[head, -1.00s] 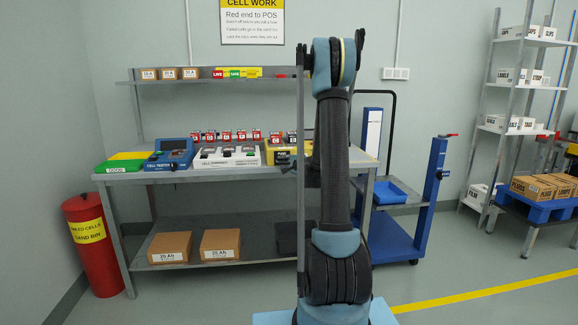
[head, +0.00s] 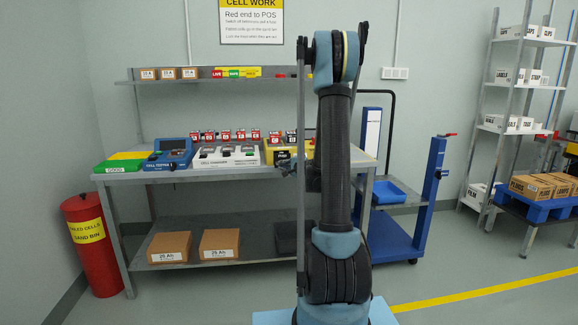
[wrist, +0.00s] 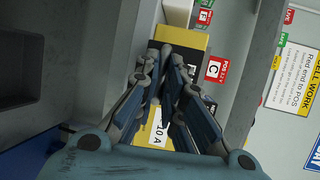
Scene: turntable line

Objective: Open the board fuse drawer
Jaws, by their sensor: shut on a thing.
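The yellow board (head: 276,153) stands at the right end of the bench top. In the wrist view its yellow body (wrist: 185,40) shows beyond my fingertips, with a dark face on the near side. My gripper (head: 292,166) is in front of the board; in the wrist view it (wrist: 167,78) is shut at that dark face, on what appears to be the fuse drawer's handle. The fingers hide the handle and most of the drawer, so I cannot tell how far out it stands. A yellow part with a "10 A" label (wrist: 157,130) shows between the fingers.
A white charger (head: 228,156), a blue cell tester (head: 168,154) and a green-yellow tray (head: 120,163) line the bench left of the board. Red-labelled cells (head: 225,136) stand behind. A blue cart (head: 395,235) is at right.

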